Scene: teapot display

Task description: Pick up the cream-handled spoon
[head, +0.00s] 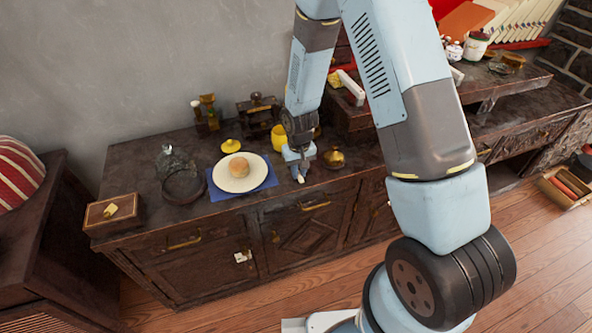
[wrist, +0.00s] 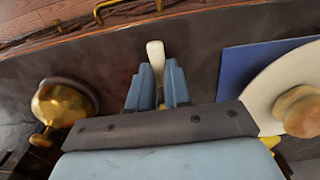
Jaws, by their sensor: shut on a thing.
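The cream-handled spoon shows in the wrist view as a cream handle (wrist: 156,58) standing out between the two fingers. My gripper (wrist: 158,88) is shut on it, low over the dark cabinet top. In the head view my gripper (head: 299,166) is near the front edge of the cabinet, to the right of the plate. The rest of the spoon is hidden by the fingers and gripper body. I cannot tell whether the spoon touches the cabinet top.
A cream plate (head: 257,181) with a bun (head: 238,167) lies on a blue mat (head: 216,193) left of my gripper. A brass pot (head: 334,158) stands close on the right. A yellow cup (head: 279,138) is behind. A wooden box (head: 112,213) sits at the far left.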

